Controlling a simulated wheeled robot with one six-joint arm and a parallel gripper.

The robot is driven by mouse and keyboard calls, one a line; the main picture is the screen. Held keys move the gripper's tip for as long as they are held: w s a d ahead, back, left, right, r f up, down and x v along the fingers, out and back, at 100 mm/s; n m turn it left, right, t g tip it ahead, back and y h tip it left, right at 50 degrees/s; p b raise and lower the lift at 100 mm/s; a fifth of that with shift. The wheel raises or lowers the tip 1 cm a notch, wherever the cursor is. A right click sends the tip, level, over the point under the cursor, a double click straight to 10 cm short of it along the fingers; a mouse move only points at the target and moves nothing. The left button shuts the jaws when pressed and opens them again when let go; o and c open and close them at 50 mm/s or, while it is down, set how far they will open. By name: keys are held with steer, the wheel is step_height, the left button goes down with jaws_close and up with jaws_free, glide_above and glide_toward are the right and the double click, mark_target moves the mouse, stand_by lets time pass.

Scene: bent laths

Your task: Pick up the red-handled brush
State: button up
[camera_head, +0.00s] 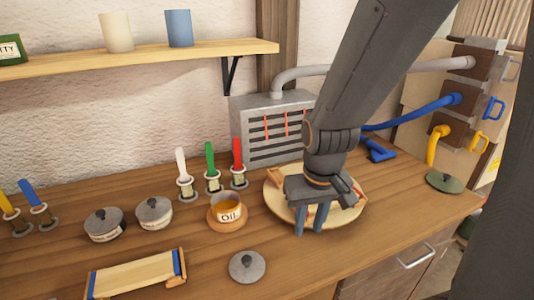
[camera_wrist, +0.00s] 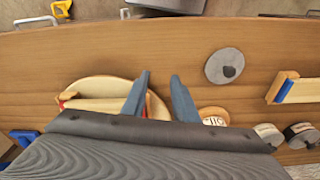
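The red-handled brush (camera_head: 237,154) stands upright, handle up, in a small holder near the back of the wooden counter. It is the rightmost of a row with a green-handled brush (camera_head: 211,160) and a white-handled one (camera_head: 182,166). My gripper (camera_head: 310,230) is to the right of the brush and nearer the front, pointing down over the front part of a round wooden board (camera_head: 277,204). Its two blue-grey fingers are apart with nothing held between them, as the wrist view (camera_wrist: 160,78) also shows. The red-handled brush cannot be made out in the wrist view.
An oil pot (camera_head: 228,217) stands left of the board, with lidded pots (camera_head: 154,213) further left. A grey lid (camera_head: 247,267) and a wooden rack (camera_head: 135,274) lie toward the front. A grey vented box (camera_head: 265,148) stands behind the brushes.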

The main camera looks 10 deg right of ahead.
mark_target(237, 152)
steer(key=w+a+t, duration=0.1)
steer(key=w+t, duration=0.1)
steer(key=w, duration=0.5)
steer(key=w+a+f+t, duration=0.1)
steer(key=w+a+t, duration=0.1)
steer(key=w, duration=0.5)
steer(key=w+a+n+t+p, duration=0.1)
steer(key=w+t, duration=0.2)
steer(key=w, duration=0.4)
steer(key=shift+w+a+f+t+y, duration=0.2)
steer(key=shift+a+t+y, duration=0.1)
steer(key=shift+t+y, duration=0.1)
steer(key=shift+w+a+r+n+t+y+p, duration=0.2)
steer(key=shift+w+a+r+t+y, duration=0.3)
steer(key=shift+w+a+t, duration=0.85)
steer(key=shift+w+a+r+n+t+y+p, duration=0.2)
steer(key=shift+w+a+r+t+y, duration=0.25)
steer(key=shift+w+a+t, duration=0.95)
steer(key=shift+w+a+r+n+t+y+p, duration=0.2)
steer(key=shift+w+a+r+t+y, duration=0.3)
steer(key=shift+w+a+t, duration=0.85)
steer(key=p+x, duration=0.3)
steer(key=x, duration=0.4)
steer(key=shift+w+d+r+p, duration=0.25)
steer(key=shift+w+r+p, duration=0.1)
steer(key=shift+w, duration=0.1)
jaws_close()
